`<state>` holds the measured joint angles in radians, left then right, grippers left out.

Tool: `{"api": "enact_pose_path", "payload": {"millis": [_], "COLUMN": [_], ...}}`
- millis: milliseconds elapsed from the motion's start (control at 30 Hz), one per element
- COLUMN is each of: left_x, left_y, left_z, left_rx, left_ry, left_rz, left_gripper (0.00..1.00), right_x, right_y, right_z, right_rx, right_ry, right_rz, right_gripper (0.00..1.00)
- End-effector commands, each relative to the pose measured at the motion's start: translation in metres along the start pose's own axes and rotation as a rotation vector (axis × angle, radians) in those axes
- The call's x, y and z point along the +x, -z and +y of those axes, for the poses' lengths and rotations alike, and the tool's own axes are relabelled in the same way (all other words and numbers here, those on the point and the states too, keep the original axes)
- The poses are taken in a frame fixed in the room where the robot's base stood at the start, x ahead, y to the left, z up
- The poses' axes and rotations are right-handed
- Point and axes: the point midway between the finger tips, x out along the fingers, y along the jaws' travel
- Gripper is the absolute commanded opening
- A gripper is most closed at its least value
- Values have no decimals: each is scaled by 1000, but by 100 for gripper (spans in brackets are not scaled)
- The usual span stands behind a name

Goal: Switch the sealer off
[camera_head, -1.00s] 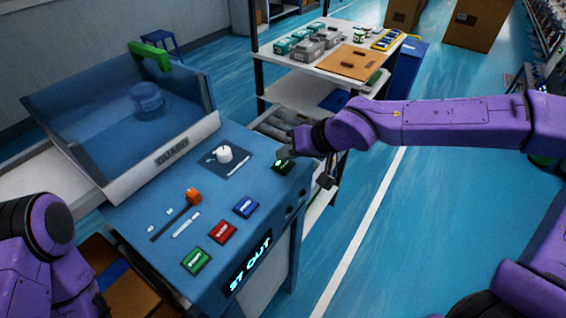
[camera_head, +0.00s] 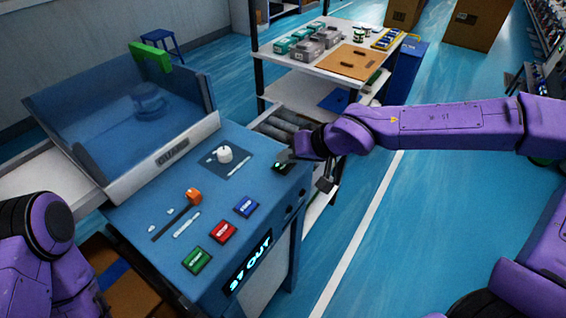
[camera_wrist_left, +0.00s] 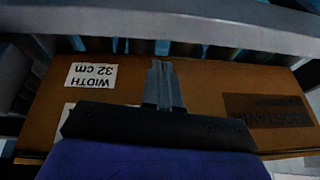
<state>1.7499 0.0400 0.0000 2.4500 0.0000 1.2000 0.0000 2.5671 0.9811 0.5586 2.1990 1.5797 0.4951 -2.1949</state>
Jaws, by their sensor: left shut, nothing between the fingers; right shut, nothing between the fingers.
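The sealer (camera_head: 140,225) is a blue machine with a sloped control panel. Its panel carries a white knob (camera_head: 225,155), an orange slider handle (camera_head: 193,195), and green (camera_head: 197,260), red (camera_head: 223,231) and blue (camera_head: 246,207) buttons. A small dark switch with a green mark (camera_head: 281,168) sits at the panel's upper right corner. My right gripper (camera_head: 286,156) is shut and empty just above this switch; I cannot tell whether it touches. My left gripper (camera_wrist_left: 163,84) is shut and empty over a brown cardboard box (camera_wrist_left: 200,85) in the left wrist view.
A lit display (camera_head: 249,262) on the sealer's front reads "37 OUT". A guard (camera_head: 160,160) stands behind the panel. A shelf rack (camera_head: 290,82) with small boxes stands behind my right arm, beside rollers (camera_head: 280,125). Blue floor lies open to the right.

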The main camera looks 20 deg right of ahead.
Motion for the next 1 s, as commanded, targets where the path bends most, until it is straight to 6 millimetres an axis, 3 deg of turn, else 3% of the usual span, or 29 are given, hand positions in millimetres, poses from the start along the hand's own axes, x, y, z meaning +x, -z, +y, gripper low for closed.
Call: {"api": "enact_pose_path", "payload": {"millis": [467,767,1000], "left_x": [-21,-21,-49], "left_y": [9,8,20], "left_z": [-2,-2,-4], "left_rx": [0,0,0], "left_ry": [0,0,0], "left_rz": [0,0,0], "left_gripper": [0,0,0], "right_x": [-9,-8,-23], "right_y": [6,5,17], "right_z": [-6,-6,-17], "right_rx": [1,0,0], "right_ry": [-1,0,0], "right_rz": [-2,-1,-2], "right_gripper": [0,0,0]}}
